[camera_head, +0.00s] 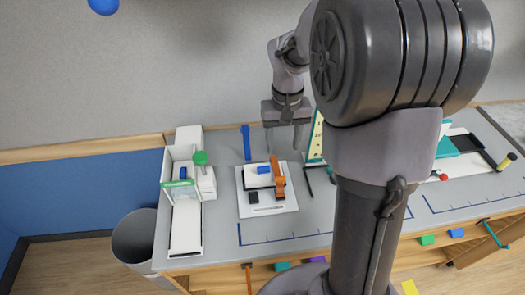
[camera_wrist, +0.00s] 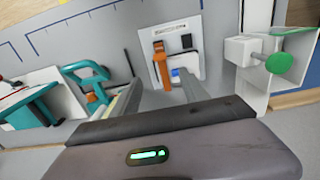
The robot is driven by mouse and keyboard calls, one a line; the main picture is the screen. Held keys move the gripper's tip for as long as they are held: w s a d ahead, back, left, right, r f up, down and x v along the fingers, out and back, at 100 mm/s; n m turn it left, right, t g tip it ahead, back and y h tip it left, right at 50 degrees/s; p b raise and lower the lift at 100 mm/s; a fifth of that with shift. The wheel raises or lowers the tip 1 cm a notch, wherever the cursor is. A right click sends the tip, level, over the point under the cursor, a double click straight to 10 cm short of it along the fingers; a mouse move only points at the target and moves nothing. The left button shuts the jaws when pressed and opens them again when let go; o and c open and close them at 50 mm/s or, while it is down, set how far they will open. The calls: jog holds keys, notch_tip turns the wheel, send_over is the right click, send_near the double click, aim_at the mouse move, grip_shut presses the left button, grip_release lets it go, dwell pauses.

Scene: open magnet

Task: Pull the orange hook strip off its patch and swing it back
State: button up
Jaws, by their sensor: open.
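The orange hook strip (camera_head: 279,178) is on a white board (camera_head: 245,215) on the bench. It also shows in the wrist view (camera_wrist: 160,64), running along one side of the board. A black patch (camera_head: 253,197) lies apart from the strip on the same board, and it shows in the wrist view (camera_wrist: 186,41). A small blue block (camera_head: 263,170) sits near the strip's far end. My gripper (camera_head: 284,148) is open and empty, above and behind the board, with its fingers (camera_wrist: 158,92) apart. I cannot tell whether the strip is pressed onto a patch underneath.
A white fixture with a green knob (camera_head: 200,158) stands left of the board. A blue bar (camera_head: 246,142) lies behind it. A cream sign (camera_head: 316,142) and a dark green frame stand to the right.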

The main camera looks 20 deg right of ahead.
aim_at(280, 178)
notch_tip(280, 178, down, 15)
jog(key=b, duration=0.4)
jog(key=shift+r, duration=0.2)
grip_shut()
dwell(0.9)
